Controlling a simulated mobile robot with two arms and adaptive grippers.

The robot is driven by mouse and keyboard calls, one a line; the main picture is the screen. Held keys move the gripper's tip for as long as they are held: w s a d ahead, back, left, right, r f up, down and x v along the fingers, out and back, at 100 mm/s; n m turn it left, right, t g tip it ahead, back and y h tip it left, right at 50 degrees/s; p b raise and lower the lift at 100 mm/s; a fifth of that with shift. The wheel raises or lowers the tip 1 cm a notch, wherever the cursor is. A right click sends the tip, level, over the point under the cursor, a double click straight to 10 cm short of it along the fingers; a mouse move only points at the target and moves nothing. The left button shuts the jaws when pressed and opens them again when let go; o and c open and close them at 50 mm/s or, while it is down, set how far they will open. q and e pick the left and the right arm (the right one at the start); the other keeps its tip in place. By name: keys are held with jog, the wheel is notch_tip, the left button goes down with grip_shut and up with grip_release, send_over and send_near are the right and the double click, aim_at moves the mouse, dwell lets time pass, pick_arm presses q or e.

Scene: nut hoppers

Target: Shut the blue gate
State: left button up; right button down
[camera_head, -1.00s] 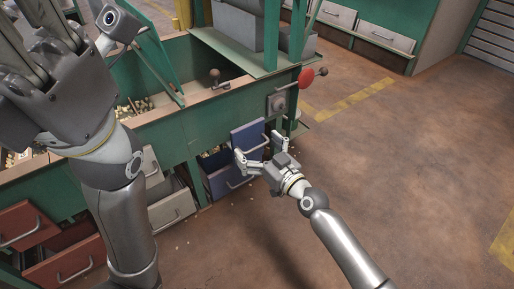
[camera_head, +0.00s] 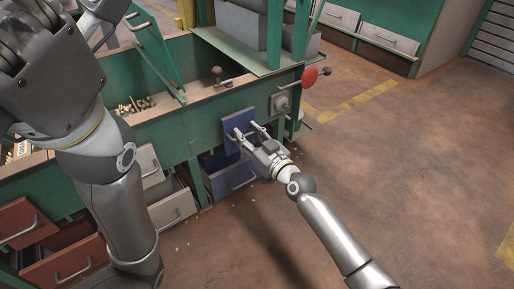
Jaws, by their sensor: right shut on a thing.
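The blue gate appears to be the upper blue panel (camera_head: 232,122) on the front of the green hopper, on the right part of its side. My right gripper (camera_head: 246,134) is at this panel, its fingers shut on what seems to be its handle, which the fingers largely hide. Below it a second blue panel with a grey handle, like a drawer front (camera_head: 229,179), stands out from the frame. My left arm fills the left side of the view; its finger state is unclear.
A red knob (camera_head: 310,77) on a lever sits right of the gate. Red drawers (camera_head: 70,262) and pale drawers (camera_head: 172,209) stand open at lower left. Nuts lie in the hopper trough. The brown floor (camera_head: 410,170) at right is clear.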

aim_at(242, 130)
jog(key=x, duration=0.2)
jog(key=shift+w+a+b, duration=0.25)
jog(key=shift+w+b, duration=0.05)
jog(key=shift+b, duration=0.1)
jog(key=shift+w+a+r, duration=0.1)
jog(key=shift+w+a, duration=0.05)
jog(key=shift+w, duration=0.05)
jog(key=shift+c, duration=1.2)
grip_release()
jog(key=shift+a, duration=0.1)
jog(key=shift+o, duration=0.4)
jog(key=shift+o, duration=0.8)
jog(key=v, duration=1.2)
